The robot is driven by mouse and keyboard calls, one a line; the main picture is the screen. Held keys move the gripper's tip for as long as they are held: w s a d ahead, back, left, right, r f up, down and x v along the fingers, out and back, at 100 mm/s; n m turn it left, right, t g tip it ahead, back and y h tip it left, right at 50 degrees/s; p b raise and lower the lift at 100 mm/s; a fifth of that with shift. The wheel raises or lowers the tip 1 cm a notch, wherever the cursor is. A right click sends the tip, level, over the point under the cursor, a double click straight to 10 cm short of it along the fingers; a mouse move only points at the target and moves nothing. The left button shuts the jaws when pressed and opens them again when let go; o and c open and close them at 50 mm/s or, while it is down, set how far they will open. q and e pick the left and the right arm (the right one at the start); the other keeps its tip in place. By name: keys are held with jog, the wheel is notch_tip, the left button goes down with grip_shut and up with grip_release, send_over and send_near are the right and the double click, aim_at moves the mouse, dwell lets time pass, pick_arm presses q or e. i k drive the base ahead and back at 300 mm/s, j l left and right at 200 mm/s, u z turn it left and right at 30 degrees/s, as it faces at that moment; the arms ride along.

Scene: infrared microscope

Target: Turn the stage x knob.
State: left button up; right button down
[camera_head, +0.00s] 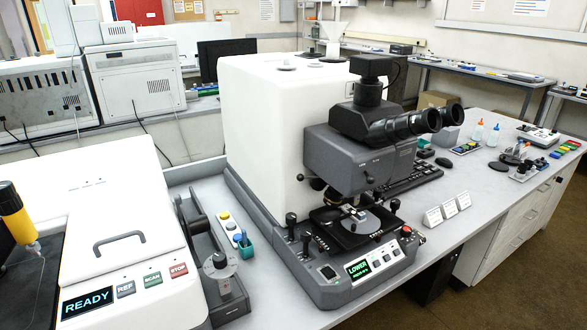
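The infrared microscope has a large white housing (268,130), a grey head (350,160) and black binocular eyepieces (425,120). Its black stage (345,232) sits low in front, under the objectives, with a round light disc on it. Small black knobs stand around the stage: two at its left, one (291,222) behind another (306,241), and one at its right (395,205). A red-topped control (406,231) is at the base's right corner. I cannot tell which is the stage x knob.
A display reading LOWER (358,268) is on the microscope's front panel. A white instrument (115,240) reading READY stands at left. A grey fixture with a dial (220,270) lies between them. Small white cards (449,208) stand right of the microscope, with bare bench around them.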

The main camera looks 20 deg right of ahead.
aim_at(394, 204)
jog(key=z, duration=1.3)
jog(key=i+l+u, duration=0.1)
jog(key=l, duration=0.25)
jog(key=i+l, duration=0.3)
jog(key=i+l+u, duration=0.15)
jog(key=l, duration=0.3)
jog(key=i+l+u, duration=0.1)
jog(key=l, duration=0.3)
jog(key=i+l+u, duration=0.1)
jog(key=l, duration=0.3)
jog(key=i+l, duration=0.25)
jog(key=l, duration=0.2)
jog(key=u, duration=0.05)
